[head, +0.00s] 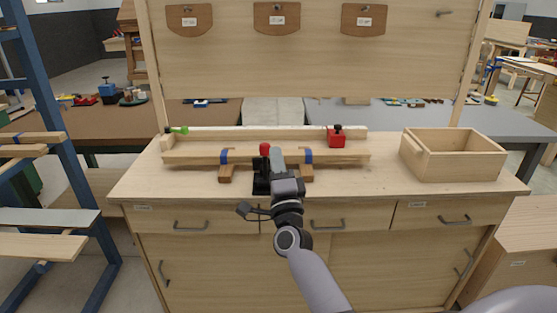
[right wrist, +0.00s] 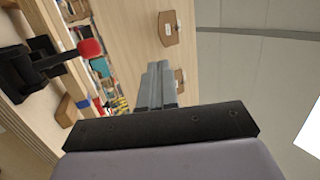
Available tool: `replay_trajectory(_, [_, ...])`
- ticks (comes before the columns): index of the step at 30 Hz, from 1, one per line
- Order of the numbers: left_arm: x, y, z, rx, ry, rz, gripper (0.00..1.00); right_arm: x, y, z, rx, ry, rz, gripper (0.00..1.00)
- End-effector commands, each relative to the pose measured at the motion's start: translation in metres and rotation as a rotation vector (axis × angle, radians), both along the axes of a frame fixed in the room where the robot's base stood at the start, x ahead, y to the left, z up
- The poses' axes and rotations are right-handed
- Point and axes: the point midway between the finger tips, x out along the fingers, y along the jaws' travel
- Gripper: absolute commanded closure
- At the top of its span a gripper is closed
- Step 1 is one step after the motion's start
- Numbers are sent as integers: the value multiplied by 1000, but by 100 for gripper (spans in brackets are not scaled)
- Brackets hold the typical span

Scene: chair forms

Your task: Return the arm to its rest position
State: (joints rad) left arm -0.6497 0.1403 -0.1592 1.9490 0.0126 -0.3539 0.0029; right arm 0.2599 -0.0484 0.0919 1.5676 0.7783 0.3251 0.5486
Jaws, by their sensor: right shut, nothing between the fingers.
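My right arm reaches up from the bottom of the head view to the front of the workbench. Its gripper (head: 277,158) is beside a black clamp with a red knob (head: 265,150). In the right wrist view the gripper's fingers (right wrist: 160,85) are together with nothing between them. The black clamp with the red knob (right wrist: 88,48) stands to the left there, apart from the fingers. My left gripper is in neither view.
A long wooden jig (head: 200,157) with blue-banded blocks and a red stop block (head: 336,137) lies across the bench top (head: 385,180). An open wooden box (head: 452,168) stands at the right. A back panel (head: 290,70) with brown plaques rises behind.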

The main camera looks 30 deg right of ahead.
Motion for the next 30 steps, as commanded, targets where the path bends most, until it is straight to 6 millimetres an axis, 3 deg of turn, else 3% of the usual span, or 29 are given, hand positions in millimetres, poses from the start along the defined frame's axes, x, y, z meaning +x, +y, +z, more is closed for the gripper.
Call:
replay_trajectory(15, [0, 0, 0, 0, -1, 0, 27, 0, 0, 0, -1, 1, 0, 100])
replay_trajectory(19, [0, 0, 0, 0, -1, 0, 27, -5, 6, -14, -54, 47, 10, 100])
replay_trajectory(23, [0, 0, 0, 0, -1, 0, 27, -22, 26, -56, -232, 189, 44, 100])
replay_trajectory(26, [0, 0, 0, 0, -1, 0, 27, -47, 49, -103, -434, 345, 93, 100])
replay_trajectory(30, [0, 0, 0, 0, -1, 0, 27, -95, 78, -171, -729, 556, 184, 100])
